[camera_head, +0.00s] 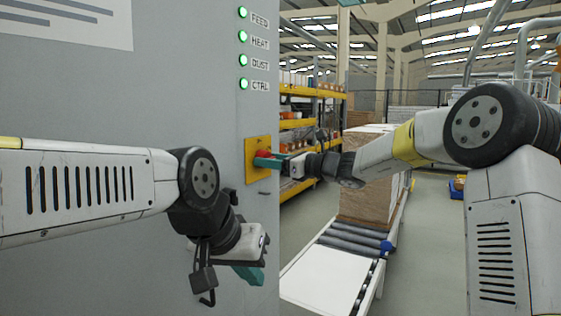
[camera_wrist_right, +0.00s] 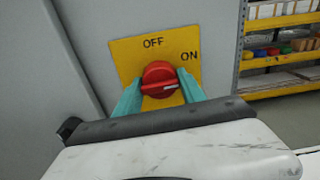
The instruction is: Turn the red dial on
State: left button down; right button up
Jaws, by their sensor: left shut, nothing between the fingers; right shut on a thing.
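The red dial (camera_wrist_right: 158,76) sits on a yellow plate (camera_wrist_right: 124,55) marked OFF at the top and ON at the upper right. The white line on the dial's handle lies nearly level, tilted slightly up to the right. My right gripper (camera_wrist_right: 160,92) is shut on the dial, with one teal finger on each side. In the head view, the dial (camera_head: 263,155) is partly hidden behind the right gripper (camera_head: 270,162) at the cabinet's edge. My left gripper (camera_head: 249,275) is shut and empty, pointing down below the plate, in front of the cabinet.
The grey cabinet (camera_head: 90,95) fills the left side, with several lit green lamps (camera_head: 243,38) labelled FEED, HEAT, DUST and CTRL. A dark padlock (camera_head: 203,279) shows beside my left gripper. A roller conveyor (camera_head: 350,240) with stacked boards (camera_head: 362,200) and yellow shelving (camera_head: 298,124) stand to the right.

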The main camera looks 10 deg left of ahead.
jog(key=shift+m, duration=0.4)
jog(key=o, duration=1.4)
jog(key=shift+c, duration=0.2)
jog(key=shift+d, duration=0.15)
jog(key=v, duration=0.7)
jog(key=shift+s+d, duration=0.15)
jog(key=shift+d, duration=0.1)
